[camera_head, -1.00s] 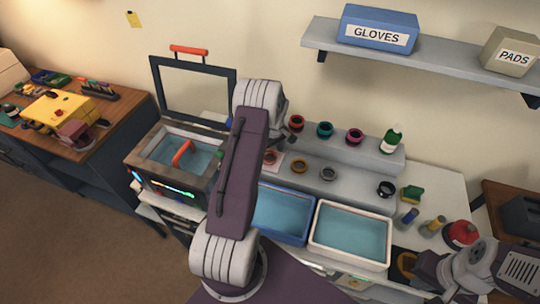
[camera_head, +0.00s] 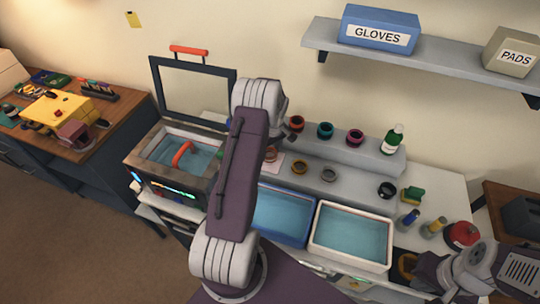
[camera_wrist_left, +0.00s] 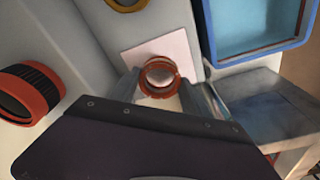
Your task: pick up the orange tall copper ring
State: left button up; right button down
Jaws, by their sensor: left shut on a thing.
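The orange copper ring (camera_wrist_left: 158,76) is between the two fingertips of my left gripper (camera_wrist_left: 160,92) in the left wrist view. The fingers are shut on it, one on each side. A pale square pad (camera_wrist_left: 165,52) shows beneath and beyond it. In the head view the copper ring (camera_head: 271,153) shows only partly at the right edge of my left arm, which hides most of the gripper. My right arm is at the lower right of the head view; its fingertips do not show.
A brass ring (camera_head: 299,167) and a grey ring (camera_head: 329,174) stand on the lower step to the right. Darker rings, including a teal one (camera_head: 325,130), and a green bottle (camera_head: 393,139) stand on the upper step. Blue (camera_head: 311,229) and white (camera_head: 388,250) trays lie in front.

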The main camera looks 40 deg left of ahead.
pick_arm(q)
jog(key=shift+r+b, duration=0.3)
jog(key=shift+r, duration=0.6)
jog(key=s+d+r+b, duration=0.2)
jog(key=s+d+r, duration=0.5)
jog(key=s, duration=0.2)
jog(key=shift+s+d+r+b, duration=0.15)
jog(key=shift+d+b, duration=0.05)
jog(key=shift+b, duration=0.1)
